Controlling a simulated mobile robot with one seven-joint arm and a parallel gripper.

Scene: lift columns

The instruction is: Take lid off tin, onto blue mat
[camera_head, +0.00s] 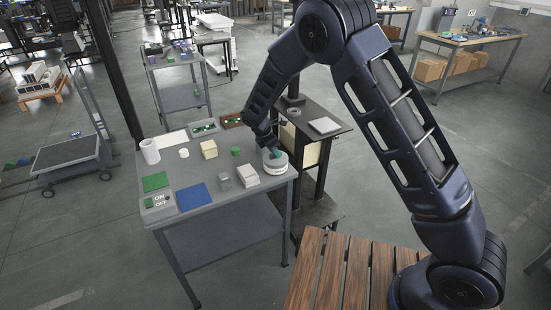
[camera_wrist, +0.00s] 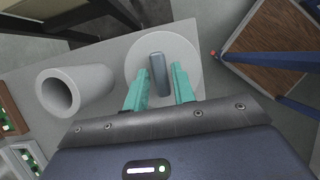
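The round grey tin (camera_head: 276,168) stands at the right end of the grey table, below my gripper (camera_head: 275,156). In the wrist view its lid (camera_wrist: 185,49) is a pale disc with an upright grey bar handle (camera_wrist: 158,75). My gripper also shows in the wrist view (camera_wrist: 157,80), with two teal fingers open on either side of the handle's near end. A gap shows between each finger and the handle. The tin's body is hidden under the lid there. The blue mat (camera_head: 192,194) lies flat and bare near the table's front left edge.
A pale hollow cylinder (camera_wrist: 75,92) is beside the tin. An ON/OFF box (camera_head: 157,206) and green mat (camera_head: 155,182) are left of the blue mat.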

